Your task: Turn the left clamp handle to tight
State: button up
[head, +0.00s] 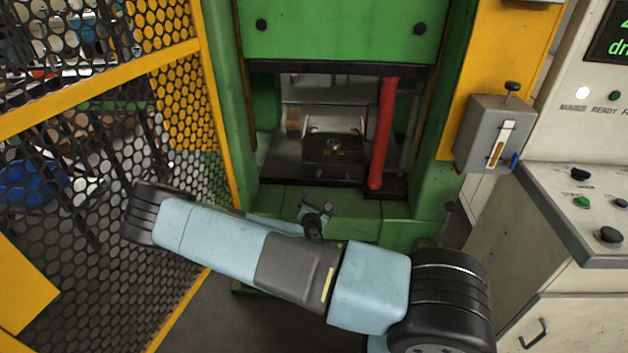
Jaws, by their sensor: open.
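My gripper (316,208) is open and empty in front of the green press, below and in front of its opening. A dark die block (333,158) with a round boss on top sits on the dark bed inside the opening. A small brownish piece (293,120) stands at the block's back left, and a thin pale part (307,125) rises beside it. Another thin part shows at the block's right. I cannot tell which of these is the left clamp handle, or how far it is turned. My gripper is apart from all of them.
A red post (383,135) stands upright at the right of the press opening. A yellow-framed mesh guard (105,85) closes off the left. A grey lever box (494,135) and a control desk (590,205) are at the right. The opening's left front is clear.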

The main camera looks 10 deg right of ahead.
aim_at(318, 178)
jog(key=n+t, duration=0.1)
jog(key=n+t+y, duration=0.1)
jog(key=n, duration=0.1)
jog(key=shift+w+a+n, duration=0.2)
jog(key=shift+a+n, duration=0.1)
jog(key=shift+a, duration=0.05)
jog(key=x, duration=1.3)
jog(key=shift+w, duration=0.3)
